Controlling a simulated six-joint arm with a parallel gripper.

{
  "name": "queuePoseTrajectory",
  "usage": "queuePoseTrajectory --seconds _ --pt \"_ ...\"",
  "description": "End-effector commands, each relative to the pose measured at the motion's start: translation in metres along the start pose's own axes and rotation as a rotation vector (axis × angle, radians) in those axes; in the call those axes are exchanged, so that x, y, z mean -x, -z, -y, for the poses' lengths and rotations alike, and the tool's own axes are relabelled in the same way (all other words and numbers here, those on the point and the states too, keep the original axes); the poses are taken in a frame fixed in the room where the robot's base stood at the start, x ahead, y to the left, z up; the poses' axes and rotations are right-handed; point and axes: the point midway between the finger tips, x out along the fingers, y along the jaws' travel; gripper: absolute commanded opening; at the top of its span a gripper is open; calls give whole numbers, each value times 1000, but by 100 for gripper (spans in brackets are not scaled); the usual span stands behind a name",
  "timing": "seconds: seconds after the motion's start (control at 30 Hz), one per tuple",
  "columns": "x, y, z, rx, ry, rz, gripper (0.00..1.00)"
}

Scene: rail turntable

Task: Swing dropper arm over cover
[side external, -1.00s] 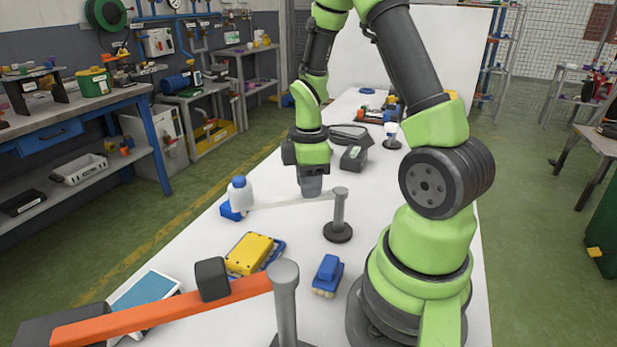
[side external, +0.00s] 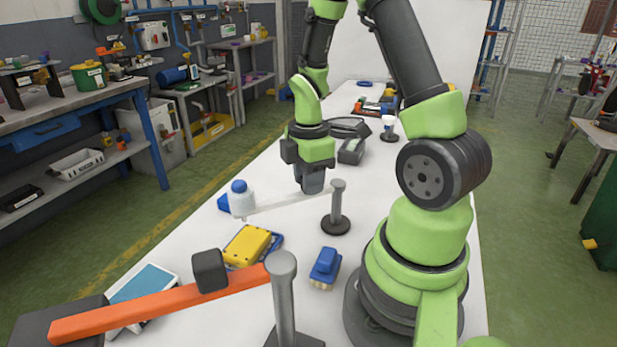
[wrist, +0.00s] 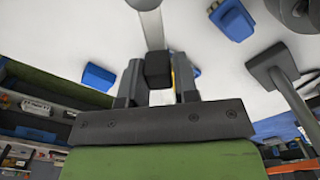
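The dropper arm is a thin white bar (side external: 285,204) on a grey post (side external: 337,205) with a round black base. A white bottle with a blue cap (side external: 240,200) is at its outer end. My gripper (side external: 312,184) points down over the middle of the bar. In the wrist view its fingers (wrist: 158,84) flank a black knob (wrist: 158,67) on the bar and appear shut on it. A yellow block, possibly the cover (side external: 247,244), lies on a blue base nearer the side camera, apart from the bottle. A blue piece (side external: 225,203) sits beside the bottle.
An orange bar (side external: 150,305) with a black block (side external: 209,270) on a grey post (side external: 283,295) crosses the foreground. A blue part (side external: 325,267) lies between the posts. A light-blue panel (side external: 145,282) lies front left. Dark boxes (side external: 351,150) stand behind.

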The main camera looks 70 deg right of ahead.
Motion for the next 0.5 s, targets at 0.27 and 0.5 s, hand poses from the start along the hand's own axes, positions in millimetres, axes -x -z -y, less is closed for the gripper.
queuePoseTrajectory --seconds 0.27,0.5 --pt "0 0 0 -3 1 0 51" --pt "10 0 -1 -5 -4 -1 51"
